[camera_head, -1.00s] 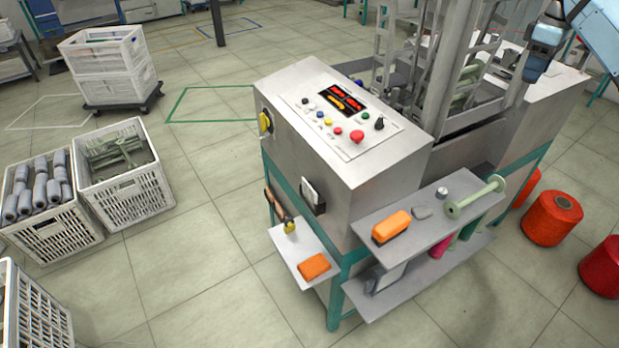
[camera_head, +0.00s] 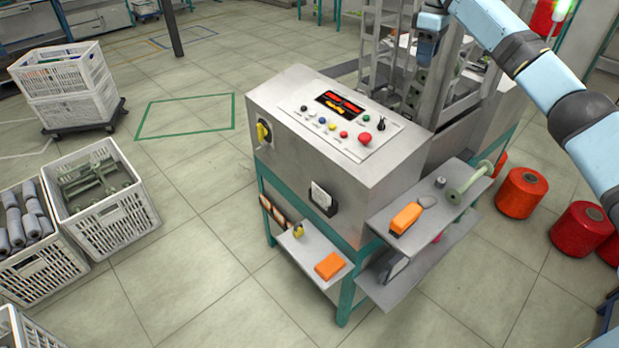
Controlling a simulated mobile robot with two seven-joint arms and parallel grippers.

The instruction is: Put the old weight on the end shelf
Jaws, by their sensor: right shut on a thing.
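My right arm comes in from the upper right, and its gripper (camera_head: 427,48) is at the machine's upright frame, above and behind the control panel. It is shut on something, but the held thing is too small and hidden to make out. A two-level grey shelf (camera_head: 462,207) is fixed to the machine's right end. Its top carries an orange-topped brush (camera_head: 405,217), a flat grey piece, a small grey cylinder (camera_head: 439,183) that looks like a weight, and a pale green bobbin (camera_head: 470,183). I cannot tell which thing is the old weight. My left gripper is not in view.
The control cabinet (camera_head: 340,175) stands between the gripper and the near floor. A lower small shelf (camera_head: 303,252) holds an orange block (camera_head: 329,265). Red thread cones (camera_head: 521,193) stand at right. White crates (camera_head: 112,222) stand at left. Open floor lies between crates and machine.

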